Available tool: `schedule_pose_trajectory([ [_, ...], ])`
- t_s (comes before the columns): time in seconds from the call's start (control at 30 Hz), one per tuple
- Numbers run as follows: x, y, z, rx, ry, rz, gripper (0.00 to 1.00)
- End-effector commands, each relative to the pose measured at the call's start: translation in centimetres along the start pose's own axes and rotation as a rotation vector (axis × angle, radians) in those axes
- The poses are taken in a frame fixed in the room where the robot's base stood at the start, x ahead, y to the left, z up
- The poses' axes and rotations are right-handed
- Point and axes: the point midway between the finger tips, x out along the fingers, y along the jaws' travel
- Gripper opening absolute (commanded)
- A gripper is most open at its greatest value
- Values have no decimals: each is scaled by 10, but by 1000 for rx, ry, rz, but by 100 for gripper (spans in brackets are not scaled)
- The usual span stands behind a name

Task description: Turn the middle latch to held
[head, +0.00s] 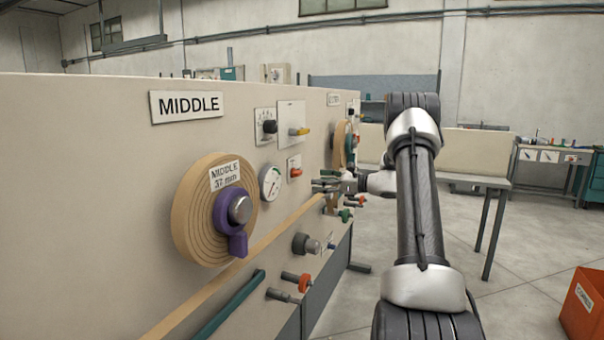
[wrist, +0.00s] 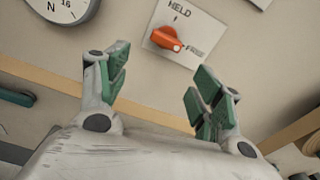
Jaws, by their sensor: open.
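A small white plate marked HELD and FREE (wrist: 205,32) carries an orange latch knob (wrist: 166,39). Its narrow end appears to point toward FREE. In the head view the orange knob (head: 296,173) sits right of the round gauge, on the panel with the MIDDLE sign (head: 187,106). My gripper (head: 322,184) is close to the panel, just right of and below the knob. In the wrist view my gripper (wrist: 160,92) is open and empty. The knob lies beyond the fingertips, between them, apart from both green pads.
The gauge (head: 271,182) is beside the latch. A black knob (head: 268,127) and yellow lever (head: 300,131) are above. Several knobs stick out below.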

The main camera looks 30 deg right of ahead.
Motion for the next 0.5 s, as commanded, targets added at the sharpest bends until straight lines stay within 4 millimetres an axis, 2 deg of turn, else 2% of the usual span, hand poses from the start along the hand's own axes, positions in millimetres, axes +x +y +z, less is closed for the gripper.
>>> schedule_pose_trajectory([
  [0.1, 4, -5, 15, 85, -59, -15, 66],
  [0.27, 7, -3, 17, 140, -64, -6, 66],
  [0.37, 18, -2, 18, 146, -64, -4, 66],
  [0.5, 43, -2, 19, 144, -63, -3, 66],
])
